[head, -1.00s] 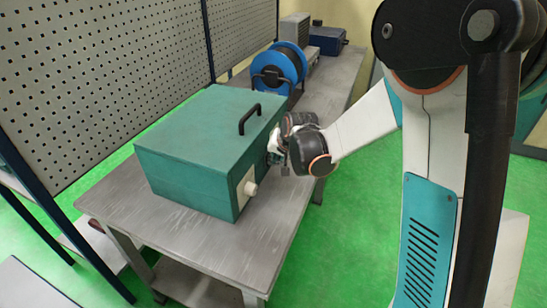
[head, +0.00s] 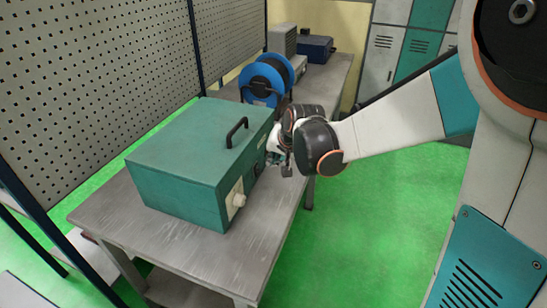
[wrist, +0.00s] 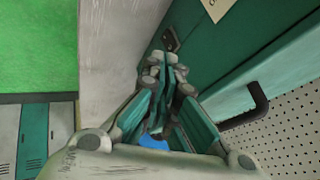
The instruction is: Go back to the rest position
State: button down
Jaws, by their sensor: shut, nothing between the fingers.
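My gripper (head: 280,160) is beside the right face of the green box (head: 180,150), near its far end. In the wrist view my gripper (wrist: 163,62) is shut with its fingertips together and nothing between them. The fingertips appear close to a small dark fitting (wrist: 170,38) on the box face; I cannot tell whether they touch it. In the head view my wrist partly hides the fingers.
Green floor (head: 370,220) to the right is clear. A perforated panel (head: 90,75) stands left.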

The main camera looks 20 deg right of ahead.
jog(key=s+d+r+n, duration=0.1)
jog(key=s+r+n, duration=0.1)
jog(key=s, duration=1.1)
jog(key=s+r+n+h, duration=0.1)
jog(key=s+r+n, duration=0.2)
jog(key=s, duration=1.1)
jog(key=shift+d+r+b, duration=0.35)
jog(key=shift+d+r, duration=0.05)
jog(key=shift+r, duration=0.45)
jog(key=shift+s, duration=0.1)
